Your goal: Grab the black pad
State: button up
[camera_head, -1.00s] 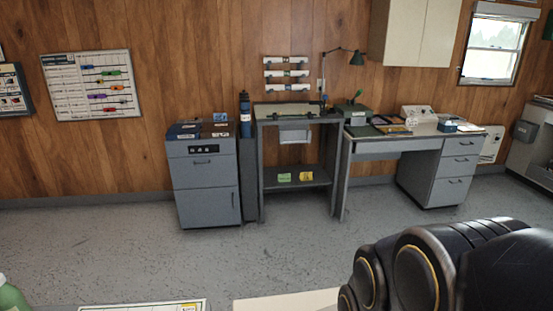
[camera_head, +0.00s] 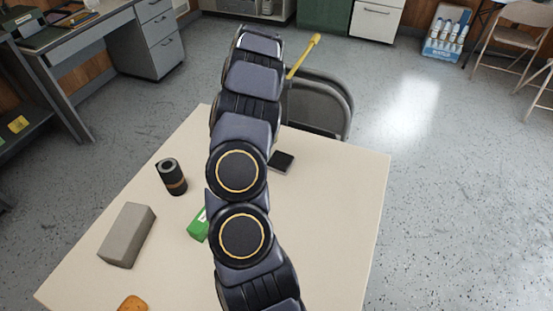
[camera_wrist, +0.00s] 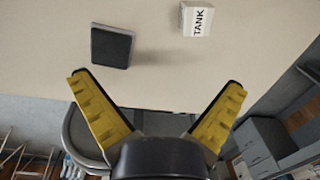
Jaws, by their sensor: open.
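The black pad (camera_head: 282,161) lies flat on the cream table (camera_head: 335,190), just right of my arm in the head view. In the wrist view the black pad (camera_wrist: 111,47) is a dark rectangle with a grey edge, at the upper left beyond the left fingertip. My gripper (camera_wrist: 158,82) is open with yellow fingers spread wide and nothing between them. Its fingers are over the table's edge, apart from the pad. In the head view my arm hides most of the gripper; one yellow finger shows.
A white box marked TANK (camera_wrist: 197,19) stands right of the pad in the wrist view. A dark cylinder (camera_head: 172,177), a grey block (camera_head: 127,235), a green item (camera_head: 198,225) and an orange item (camera_head: 132,303) are on the table. A grey chair (camera_head: 318,104) stands at its far edge.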

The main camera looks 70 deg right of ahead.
jog(key=m, duration=0.2)
send_over(281, 159)
jog(key=shift+g+h, duration=0.3)
jog(key=f, duration=0.4)
jog(key=shift+w+d+f, duration=0.15)
jog(key=shift+d, duration=0.05)
notch_tip(281, 159, down, 2)
jog(key=shift+f, duration=0.25)
jog(key=f, duration=0.5)
jog(key=shift+a+f, duration=0.1)
jog(key=shift+a, duration=0.2)
jog(key=c, duration=1.1)
